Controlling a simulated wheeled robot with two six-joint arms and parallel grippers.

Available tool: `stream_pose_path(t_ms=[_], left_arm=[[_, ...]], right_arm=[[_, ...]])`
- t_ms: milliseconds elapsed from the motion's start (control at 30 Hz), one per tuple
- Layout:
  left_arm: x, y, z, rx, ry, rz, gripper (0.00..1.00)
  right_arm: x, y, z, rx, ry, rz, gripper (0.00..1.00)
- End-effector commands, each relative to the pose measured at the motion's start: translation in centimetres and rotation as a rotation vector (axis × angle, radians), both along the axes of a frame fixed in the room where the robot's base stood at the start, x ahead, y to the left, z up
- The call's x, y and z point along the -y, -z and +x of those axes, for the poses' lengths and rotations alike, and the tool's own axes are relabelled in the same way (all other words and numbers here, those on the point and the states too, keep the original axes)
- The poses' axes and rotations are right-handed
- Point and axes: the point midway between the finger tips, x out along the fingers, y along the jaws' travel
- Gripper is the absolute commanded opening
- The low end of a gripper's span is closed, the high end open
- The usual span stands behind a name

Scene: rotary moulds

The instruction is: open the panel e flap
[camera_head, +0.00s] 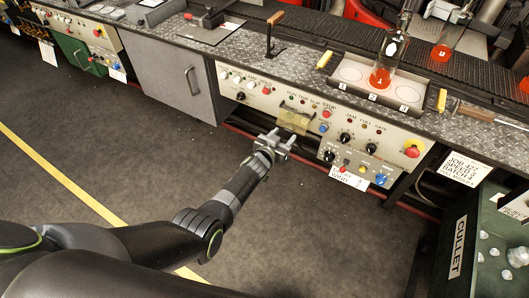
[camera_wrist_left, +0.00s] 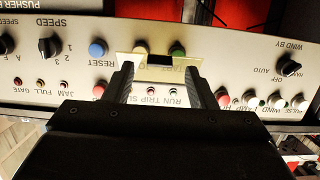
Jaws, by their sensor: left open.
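The panel e flap looks to be the small clear, yellowish cover (camera_head: 293,121) on the cream control panel (camera_head: 262,103), below its row of lamps. In the left wrist view, upside down, a pale cover (camera_wrist_left: 124,59) lies over buttons and a dark slot. My left gripper (camera_head: 277,142) is open, just below and in front of the cover in the head view. In the left wrist view my left gripper (camera_wrist_left: 158,78) has its two fingers apart, on either side of the cover's lower part. I cannot tell whether they touch it. My right gripper is not in view.
Knobs and buttons surround the cover, including a blue reset button (camera_wrist_left: 97,49). Glass bottles (camera_head: 388,62) with glowing orange bases stand on the bench above. A green cullet bin (camera_head: 478,240) is at right. Floor in front is clear.

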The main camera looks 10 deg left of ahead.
Motion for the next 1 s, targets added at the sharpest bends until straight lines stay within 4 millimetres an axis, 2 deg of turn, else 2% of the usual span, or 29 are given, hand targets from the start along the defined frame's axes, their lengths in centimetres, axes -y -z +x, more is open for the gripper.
stream_pose_path(t_ms=[33, 367, 600, 800, 1000], left_arm=[[-0.2, -0.8, -0.8, -0.002, 0.0, 0.0, 0.51], [-1.7, -1.9, -5.3, -0.003, -0.001, 0.001, 0.51], [-3.0, -2.8, -9.3, -0.003, -0.002, 0.001, 0.51], [-4.0, -3.3, -12.3, -0.002, -0.001, 0.002, 0.51], [-4.5, -3.5, -13.8, 0.001, 0.0, 0.002, 0.51]], right_arm=[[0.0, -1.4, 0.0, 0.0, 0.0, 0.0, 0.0], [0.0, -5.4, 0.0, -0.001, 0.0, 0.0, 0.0], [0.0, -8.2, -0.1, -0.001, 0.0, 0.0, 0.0], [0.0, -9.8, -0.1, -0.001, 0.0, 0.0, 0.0], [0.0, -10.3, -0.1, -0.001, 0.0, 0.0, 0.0]])
